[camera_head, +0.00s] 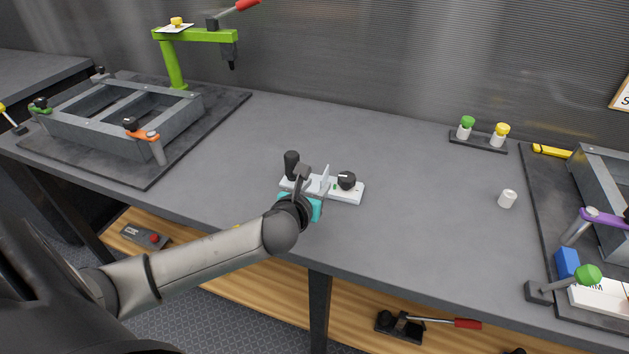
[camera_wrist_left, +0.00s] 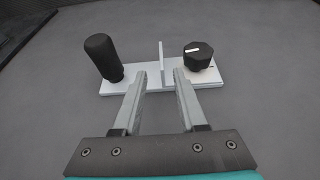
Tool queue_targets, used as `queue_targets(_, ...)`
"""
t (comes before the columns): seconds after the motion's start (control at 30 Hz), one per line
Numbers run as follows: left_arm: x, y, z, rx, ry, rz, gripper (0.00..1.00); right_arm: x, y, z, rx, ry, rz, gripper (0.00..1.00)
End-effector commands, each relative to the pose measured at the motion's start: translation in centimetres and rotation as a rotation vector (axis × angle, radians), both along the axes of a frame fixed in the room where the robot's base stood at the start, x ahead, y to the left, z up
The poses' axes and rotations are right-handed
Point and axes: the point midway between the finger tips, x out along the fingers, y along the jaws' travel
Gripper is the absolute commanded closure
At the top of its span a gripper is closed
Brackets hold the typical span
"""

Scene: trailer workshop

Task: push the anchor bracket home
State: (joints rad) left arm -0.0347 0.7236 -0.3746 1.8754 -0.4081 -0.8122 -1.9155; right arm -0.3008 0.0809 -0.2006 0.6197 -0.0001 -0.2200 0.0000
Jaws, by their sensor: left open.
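A small white base plate (camera_head: 345,196) lies on the grey workbench. It carries a black upright handle (camera_head: 291,164) at its left end, a thin upright white tab (camera_head: 325,178) in the middle and a black knob (camera_head: 347,180) at its right end. The same plate (camera_wrist_left: 220,79), handle (camera_wrist_left: 103,57), tab (camera_wrist_left: 162,54) and knob (camera_wrist_left: 198,55) show in the left wrist view. No part is labelled as the anchor bracket. My left gripper (camera_head: 309,180) is open and empty at the plate's near edge; its fingertips (camera_wrist_left: 160,77) lie either side of the tab's line. My right gripper is out of view.
A grey frame with clamps (camera_head: 115,112) and a green arm stand (camera_head: 195,36) occupy the left. A small rack (camera_head: 478,142), a white cylinder (camera_head: 507,198) and another frame (camera_head: 600,180) are on the right. The bench around the plate is clear.

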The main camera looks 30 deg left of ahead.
Motion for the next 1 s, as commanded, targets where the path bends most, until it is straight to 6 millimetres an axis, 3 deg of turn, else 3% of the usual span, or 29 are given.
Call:
queue_targets(0.3,3.6,0.7,-1.4,-0.002,-0.001,0.001,0.59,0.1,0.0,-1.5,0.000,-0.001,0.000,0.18)
queue_targets(0.6,3.9,0.8,-1.5,-0.001,0.001,-0.001,0.59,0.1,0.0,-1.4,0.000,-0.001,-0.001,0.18)
queue_targets(1.0,3.8,0.8,-1.5,-0.001,0.001,-0.001,1.00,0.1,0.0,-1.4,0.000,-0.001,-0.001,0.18)
